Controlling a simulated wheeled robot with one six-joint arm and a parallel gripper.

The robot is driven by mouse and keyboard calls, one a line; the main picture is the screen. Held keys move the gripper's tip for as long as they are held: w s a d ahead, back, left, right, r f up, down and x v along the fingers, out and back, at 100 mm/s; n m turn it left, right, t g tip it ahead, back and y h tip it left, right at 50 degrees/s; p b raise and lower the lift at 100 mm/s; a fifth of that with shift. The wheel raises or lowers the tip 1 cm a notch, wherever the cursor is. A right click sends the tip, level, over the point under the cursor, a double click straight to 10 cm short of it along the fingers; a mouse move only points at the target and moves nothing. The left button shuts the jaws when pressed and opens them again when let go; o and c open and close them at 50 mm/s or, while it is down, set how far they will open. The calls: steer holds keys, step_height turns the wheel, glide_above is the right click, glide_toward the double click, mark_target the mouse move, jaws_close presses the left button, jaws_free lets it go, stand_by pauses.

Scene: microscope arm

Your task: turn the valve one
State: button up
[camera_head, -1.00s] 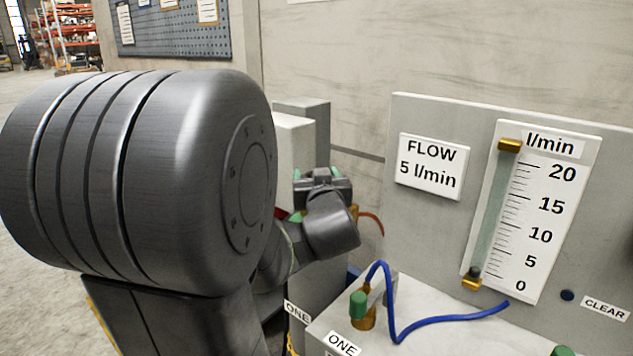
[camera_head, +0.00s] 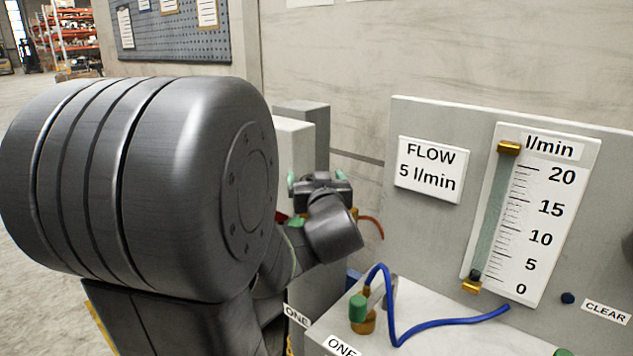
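My gripper (camera_head: 318,182) is beyond my large dark arm joint, near the grey cabinet. Small green parts show on both sides of it, but its fingertips and anything between them are hard to make out. A label reading ONE (camera_head: 297,316) is on the cabinet front, partly covered by my arm. Bits of red and green show behind my wrist, too hidden to name. A second ONE label (camera_head: 342,346) is on the bench edge, below a brass fitting with a green knob (camera_head: 358,308). The flow gauge (camera_head: 530,215) has its dark float near the bottom, by 0.
A blue hose (camera_head: 430,324) runs from the brass fitting to the panel. A sign (camera_head: 430,170) reads FLOW 5 l/min. A CLEAR label (camera_head: 606,311) is at right. An orange-red hose (camera_head: 372,226) shows right of my wrist. My arm blocks the left side.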

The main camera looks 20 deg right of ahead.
steer(key=s+a+p, duration=0.1)
steer(key=s+a, duration=0.1)
steer(key=s, duration=1.1)
steer(key=shift+s+a, duration=0.25)
steer(key=shift+a, duration=0.1)
steer(key=w+d, duration=0.1)
steer(key=w, duration=0.8)
steer(key=w+d+b, duration=0.1)
steer(key=w, duration=0.3)
steer(key=shift+w+d, duration=0.3)
steer(key=shift+d, duration=0.05)
steer(key=shift+s, duration=0.15)
